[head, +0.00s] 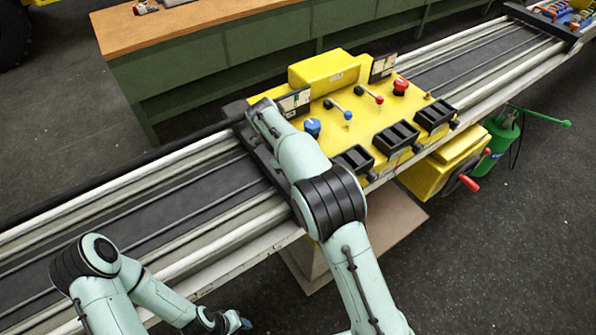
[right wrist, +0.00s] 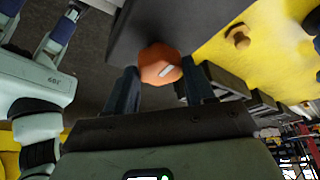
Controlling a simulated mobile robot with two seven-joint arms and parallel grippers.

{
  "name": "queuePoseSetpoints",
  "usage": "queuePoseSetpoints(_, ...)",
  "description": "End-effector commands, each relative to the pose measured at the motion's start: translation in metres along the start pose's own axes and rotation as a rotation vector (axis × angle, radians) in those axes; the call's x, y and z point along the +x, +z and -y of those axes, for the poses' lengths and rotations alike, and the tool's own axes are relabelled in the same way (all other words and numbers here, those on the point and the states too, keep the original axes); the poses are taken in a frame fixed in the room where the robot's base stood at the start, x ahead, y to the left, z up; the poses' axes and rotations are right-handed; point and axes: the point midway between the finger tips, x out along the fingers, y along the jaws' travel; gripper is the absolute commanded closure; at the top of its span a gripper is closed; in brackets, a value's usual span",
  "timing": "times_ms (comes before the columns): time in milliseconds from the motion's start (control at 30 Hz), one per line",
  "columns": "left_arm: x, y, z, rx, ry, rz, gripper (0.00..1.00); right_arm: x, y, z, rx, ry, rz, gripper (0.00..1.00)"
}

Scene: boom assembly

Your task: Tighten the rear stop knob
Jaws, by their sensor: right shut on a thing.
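The rear stop knob (right wrist: 160,66) is orange with a white mark on its face. In the right wrist view it sits at the edge of a dark block, the stop (right wrist: 165,25). My right gripper (right wrist: 160,88) is shut on the knob, one finger on each side. In the head view the stop shows as a dark bar (head: 262,158) across the rails, left of the yellow control carriage (head: 375,118). My right arm covers the knob and right gripper there. My left gripper (head: 236,322) is low at the bottom edge, small and partly cut off, away from the stop.
The carriage carries levers, a blue knob (head: 312,127), a red button (head: 401,85) and black trays. Long rails (head: 130,212) run diagonally across the view. A green bench (head: 230,62) with a wooden top stands behind. A green can (head: 503,135) stands at the right.

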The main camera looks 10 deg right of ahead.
Motion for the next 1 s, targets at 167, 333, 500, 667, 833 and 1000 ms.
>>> queuePoseSetpoints(167, 0.0, 0.001, 0.0, 0.0, 0.0, 0.001, 0.58, 0.001, 0.0, 0.0, 0.002, 0.001, 0.0, 0.77)
queuePoseSetpoints(333, 0.0, 0.001, 0.0, 0.0, 0.0, 0.001, 0.58, 0.001, 0.0, 0.0, 0.001, 0.001, 0.0, 0.22)
queuePoseSetpoints(500, 0.0, 0.0, 0.0, 0.0, 0.0, 0.001, 0.58, 0.001, 0.0, 0.0, 0.0, 0.001, 0.0, 0.22)
queuePoseSetpoints(667, 0.0, 0.0, 0.0, 0.0, 0.0, 0.0, 0.58, -0.002, 0.0, 0.0, 0.0, -0.001, 0.0, 0.22)
queuePoseSetpoints(833, -0.002, -0.002, -0.001, 0.001, 0.001, -0.002, 0.58, -0.024, 0.001, 0.001, 0.0, -0.004, 0.002, 0.22)
queuePoseSetpoints(1000, -0.002, -0.002, -0.001, 0.001, 0.001, -0.003, 0.58, -0.058, 0.001, 0.001, 0.001, -0.005, 0.002, 0.22)
